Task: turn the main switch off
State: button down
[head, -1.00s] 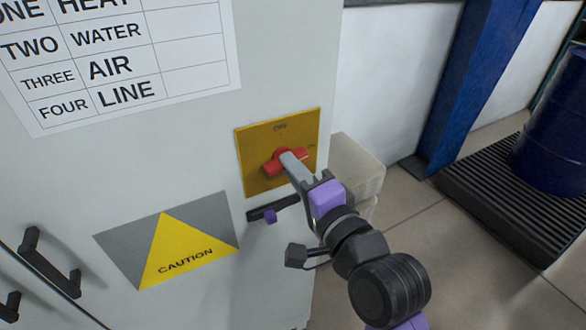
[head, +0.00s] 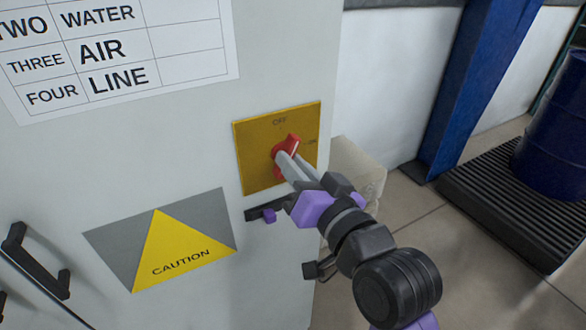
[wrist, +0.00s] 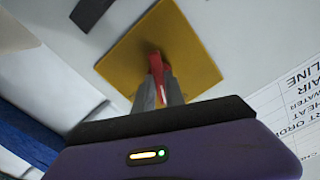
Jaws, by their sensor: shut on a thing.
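The main switch is a red rotary handle (head: 286,149) on a yellow plate (head: 256,172) on the grey cabinet. The plate reads OFF at its top and has an ON mark at its right. The red handle stands tilted, its upper end leaning right, between the two marks. My gripper (head: 283,160) is shut on the red handle, its two grey fingers reaching it from the lower right. In the wrist view the red handle (wrist: 157,66) sits between the fingertips, in front of the yellow plate (wrist: 190,50). The fingers hide part of the handle.
A black cabinet handle (head: 36,262) is at lower left, beside a caution sign (head: 180,250). A labelled chart (head: 110,60) is above. A pale box (head: 357,170) stands behind the cabinet's right edge. A blue post (head: 470,90) and blue drum (head: 555,150) are farther right.

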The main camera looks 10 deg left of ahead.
jog(key=n+b, duration=0.2)
jog(key=n, duration=0.3)
jog(key=shift+f, duration=0.1)
dwell(0.5)
jog(key=c, duration=1.4)
grip_release()
jog(key=shift+s+d, duration=0.1)
jog(key=b+v, duration=0.1)
jog(key=v, duration=0.6)
jog(key=shift+s+d, duration=0.15)
jog(key=shift+s, duration=0.1)
